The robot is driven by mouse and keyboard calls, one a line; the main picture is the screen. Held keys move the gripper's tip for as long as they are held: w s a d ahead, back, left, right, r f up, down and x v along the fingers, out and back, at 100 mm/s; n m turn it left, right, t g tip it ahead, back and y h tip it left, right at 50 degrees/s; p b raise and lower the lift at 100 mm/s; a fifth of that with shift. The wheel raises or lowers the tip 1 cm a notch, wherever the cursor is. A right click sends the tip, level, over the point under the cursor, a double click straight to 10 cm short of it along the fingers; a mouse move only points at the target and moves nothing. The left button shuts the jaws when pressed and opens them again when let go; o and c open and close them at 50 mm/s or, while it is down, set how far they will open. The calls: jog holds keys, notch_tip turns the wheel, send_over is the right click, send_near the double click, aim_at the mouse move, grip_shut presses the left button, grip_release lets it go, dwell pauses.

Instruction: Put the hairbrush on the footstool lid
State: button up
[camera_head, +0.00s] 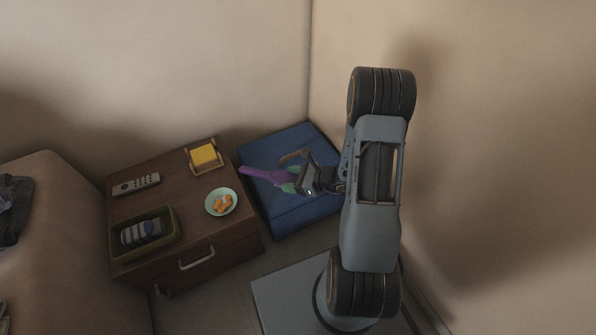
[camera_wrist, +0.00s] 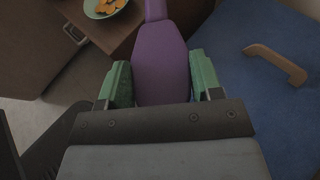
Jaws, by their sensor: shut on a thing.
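The purple hairbrush (camera_head: 262,175) is held in my gripper (camera_head: 293,181), above the blue footstool lid (camera_head: 290,213). In the wrist view the hairbrush (camera_wrist: 160,62) lies between the two green fingers of my gripper (camera_wrist: 162,88), which is shut on it, and it points away from the wrist. The blue lid (camera_wrist: 235,60) fills the right side of the wrist view. A tan handle-shaped thing (camera_wrist: 277,62) is on the lid, to the right of my gripper. I cannot tell how high the hairbrush is above the lid.
A brown nightstand (camera_head: 180,201) stands left of the footstool. It holds a remote (camera_head: 136,184), a yellow block on a wooden holder (camera_head: 204,155), a green bowl with orange pieces (camera_head: 221,202), and an olive tray (camera_head: 176,246). Walls close in behind and right.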

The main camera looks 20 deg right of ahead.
jog(key=s+f+p, duration=0.2)
jog(key=s, duration=0.1)
jog(key=w+d+f+b, duration=0.1)
jog(key=w+f+b, duration=0.1)
jog(key=w+f, duration=0.1)
jog(key=w+d+f+b, duration=0.1)
jog(key=w+d+f, duration=0.1)
jog(key=w, duration=0.1)
jog(key=w+d+f+b, duration=0.2)
jog(key=w+f, duration=0.1)
jog(key=shift+w+d+f+b, duration=0.1)
jog(key=shift+d+f+b, duration=0.15)
jog(key=shift+f+b, duration=0.1)
jog(key=shift+w+d+f+b, duration=0.35)
jog(key=shift+w+f, duration=0.15)
jog(key=shift+f, duration=0.1)
jog(key=shift+w+d+f+b, duration=0.1)
jog(key=shift+w+f+b, duration=0.1)
jog(key=shift+f+b, duration=1.15)
jog(key=shift+f+p, duration=0.3)
